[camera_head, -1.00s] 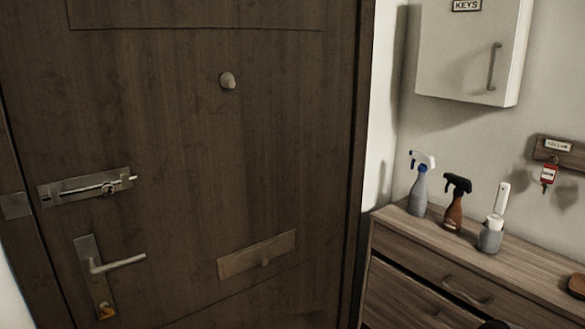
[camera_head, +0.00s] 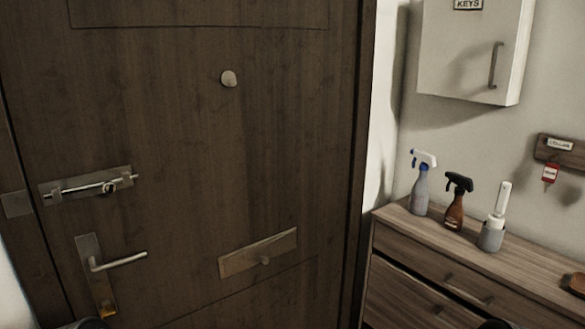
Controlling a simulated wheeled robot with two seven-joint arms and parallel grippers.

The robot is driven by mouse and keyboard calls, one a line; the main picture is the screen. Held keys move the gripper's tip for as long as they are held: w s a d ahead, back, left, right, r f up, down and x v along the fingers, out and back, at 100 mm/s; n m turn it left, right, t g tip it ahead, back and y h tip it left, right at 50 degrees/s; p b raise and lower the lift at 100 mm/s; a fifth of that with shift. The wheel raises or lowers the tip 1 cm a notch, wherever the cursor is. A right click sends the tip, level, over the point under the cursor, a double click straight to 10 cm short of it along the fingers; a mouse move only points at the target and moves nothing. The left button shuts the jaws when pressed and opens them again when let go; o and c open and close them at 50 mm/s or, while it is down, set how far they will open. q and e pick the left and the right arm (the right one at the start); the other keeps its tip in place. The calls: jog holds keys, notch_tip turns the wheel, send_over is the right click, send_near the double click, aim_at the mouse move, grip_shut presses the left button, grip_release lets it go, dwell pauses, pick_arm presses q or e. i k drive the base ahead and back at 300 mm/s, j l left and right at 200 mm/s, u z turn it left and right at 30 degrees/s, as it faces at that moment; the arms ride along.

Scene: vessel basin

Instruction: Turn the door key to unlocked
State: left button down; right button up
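The brown door (camera_head: 190,130) fills the left and middle of the head view. A metal lock plate (camera_head: 90,250) with a lever handle (camera_head: 122,261) is at its lower left. A small brass-coloured part, perhaps the door key (camera_head: 106,309), sits at the bottom of this plate. It is too small and dark to tell how it is turned. A dark rounded shape, probably part of my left arm, cuts into the bottom edge just below the plate. Neither gripper's fingers show.
A slide bolt (camera_head: 90,187) is above the handle; a letter flap (camera_head: 258,253) is at lower middle. At right, a wooden dresser (camera_head: 402,214) carries two spray bottles (camera_head: 421,190) (camera_head: 456,203) and a brush holder (camera_head: 491,236). A key cabinet (camera_head: 460,55) and red-tagged key rack (camera_head: 562,151) hang above.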

aim_at(108, 311)
jog(key=u, duration=1.2)
